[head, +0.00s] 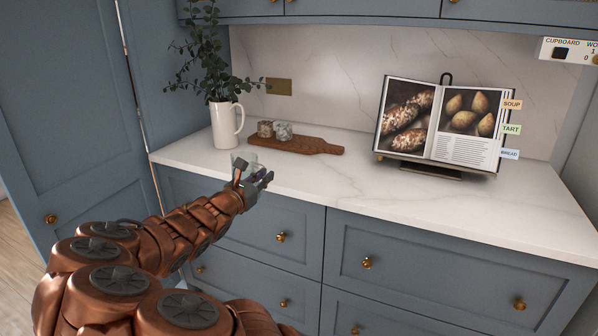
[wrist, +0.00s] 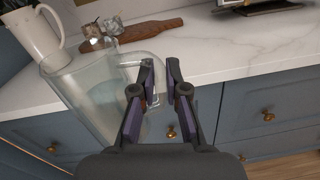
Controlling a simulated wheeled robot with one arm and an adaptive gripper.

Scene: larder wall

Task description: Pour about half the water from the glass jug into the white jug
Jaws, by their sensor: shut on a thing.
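The clear glass jug (wrist: 82,92) is held by its handle (wrist: 140,60) between the fingers of my gripper (wrist: 160,72). In the wrist view it overlaps the counter's front edge and the drawers. In the head view the glass jug (head: 249,157) is mostly hidden behind my gripper (head: 262,179). Its water level cannot be made out. The white jug (head: 224,128) stands upright at the back left of the counter with leafy stems in it. It also shows in the wrist view (wrist: 38,38), beyond the glass jug and apart from it.
An open cookbook (head: 440,122) stands on a holder at the right. The marble counter (head: 330,185) is clear in front of them. Blue drawers with brass knobs are below.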

